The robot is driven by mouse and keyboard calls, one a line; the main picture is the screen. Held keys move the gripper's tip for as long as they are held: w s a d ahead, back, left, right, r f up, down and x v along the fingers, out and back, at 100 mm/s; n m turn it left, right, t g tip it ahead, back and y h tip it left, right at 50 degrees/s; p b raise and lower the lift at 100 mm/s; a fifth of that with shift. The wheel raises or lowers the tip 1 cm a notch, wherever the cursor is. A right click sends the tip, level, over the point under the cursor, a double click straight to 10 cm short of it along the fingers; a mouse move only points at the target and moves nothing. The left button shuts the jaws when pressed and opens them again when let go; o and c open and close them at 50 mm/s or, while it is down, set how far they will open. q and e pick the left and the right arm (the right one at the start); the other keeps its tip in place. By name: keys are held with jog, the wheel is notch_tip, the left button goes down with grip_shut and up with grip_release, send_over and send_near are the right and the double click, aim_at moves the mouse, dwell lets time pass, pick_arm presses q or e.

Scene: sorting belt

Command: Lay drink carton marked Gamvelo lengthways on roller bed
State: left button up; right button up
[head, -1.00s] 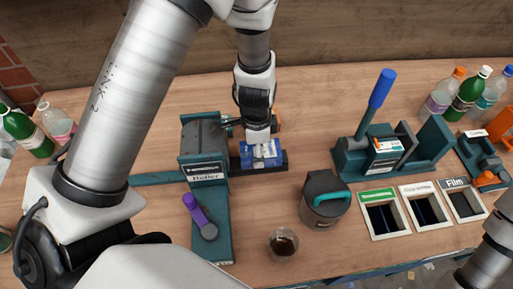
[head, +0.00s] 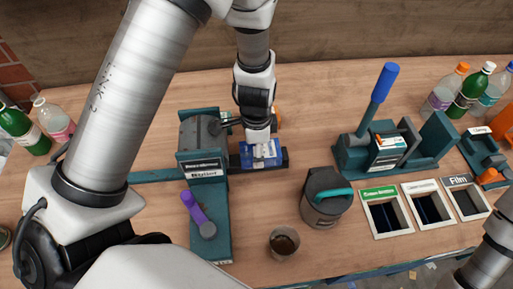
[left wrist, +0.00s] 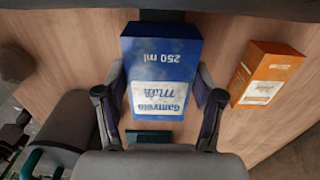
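The blue Gamvelo milk carton (head: 262,159) is at the dark bed (head: 235,163) right of the teal crank machine (head: 203,160). Its labelled face, with "250 ml" on it, shows in the left wrist view (left wrist: 160,70). My left gripper (head: 260,137) comes down over it. In the left wrist view the gripper's fingers (left wrist: 160,95) lie against both sides of the carton, shut on it. Whether the carton rests fully on the bed is hard to tell. My right gripper is out of view; only part of my right arm shows at the lower right.
An orange carton (left wrist: 268,75) stands close beside the blue one. A dark lidded jug (head: 326,198) and a cup (head: 284,243) stand in front. Right are a teal press with a blue handle (head: 382,82), labelled bins (head: 385,213) and several bottles (head: 441,92).

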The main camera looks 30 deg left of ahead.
pick_arm(q)
jog(key=shift+o, duration=1.1)
notch_tip(320, 180, up, 12)
